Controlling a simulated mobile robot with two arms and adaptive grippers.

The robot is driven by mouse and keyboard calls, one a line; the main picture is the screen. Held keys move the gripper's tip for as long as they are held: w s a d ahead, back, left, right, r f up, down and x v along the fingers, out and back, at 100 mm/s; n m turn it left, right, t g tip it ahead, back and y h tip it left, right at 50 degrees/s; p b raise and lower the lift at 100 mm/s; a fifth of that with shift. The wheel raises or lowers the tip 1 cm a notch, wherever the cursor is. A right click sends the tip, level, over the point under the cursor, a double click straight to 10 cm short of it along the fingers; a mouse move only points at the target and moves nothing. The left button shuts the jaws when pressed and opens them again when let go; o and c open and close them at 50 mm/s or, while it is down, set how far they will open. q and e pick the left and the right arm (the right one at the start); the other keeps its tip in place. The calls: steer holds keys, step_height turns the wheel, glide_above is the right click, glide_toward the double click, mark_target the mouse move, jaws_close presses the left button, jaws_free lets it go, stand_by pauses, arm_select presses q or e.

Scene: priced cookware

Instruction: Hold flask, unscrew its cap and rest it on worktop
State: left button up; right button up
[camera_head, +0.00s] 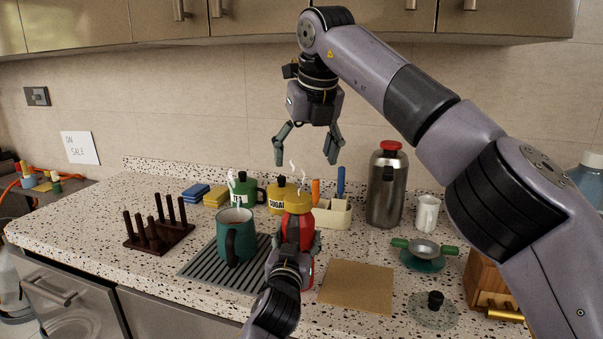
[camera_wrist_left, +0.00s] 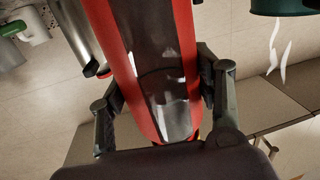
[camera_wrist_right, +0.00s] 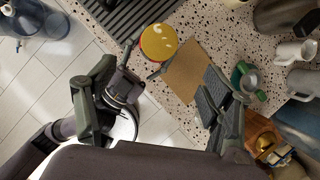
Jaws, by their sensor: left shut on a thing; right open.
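The red flask (camera_head: 297,228) stands upright in the head view between the teal mug and the tan board. It also shows large in the left wrist view (camera_wrist_left: 160,85), with a dark glossy front. My left gripper (camera_head: 293,246) is shut around its body and hides its lower part.
A steel flask with a red top (camera_head: 385,188) stands at the back right. A teal mug (camera_head: 236,238) stands on the grey ridged mat (camera_head: 205,268). A tan board (camera_head: 357,285) lies bare, beside a glass lid (camera_head: 433,310). A cutlery holder (camera_head: 330,213) and yellow sugar jar (camera_head: 275,194) stand behind.

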mark_target(299, 197)
steer(key=x, duration=1.2)
steer(key=shift+c, duration=0.4)
steer(key=c, duration=1.2)
steer(key=n, duration=0.2)
steer(key=n+g+y, duration=0.1)
steer(key=n, duration=0.1)
steer(key=shift+w+d+r+n+y, duration=0.1)
steer(key=shift+d+n+y, duration=0.05)
steer(key=shift+n+y, duration=0.15)
steer(key=shift+n+g, duration=0.3)
steer(key=shift+n, duration=0.8)
steer(key=o, duration=1.3)
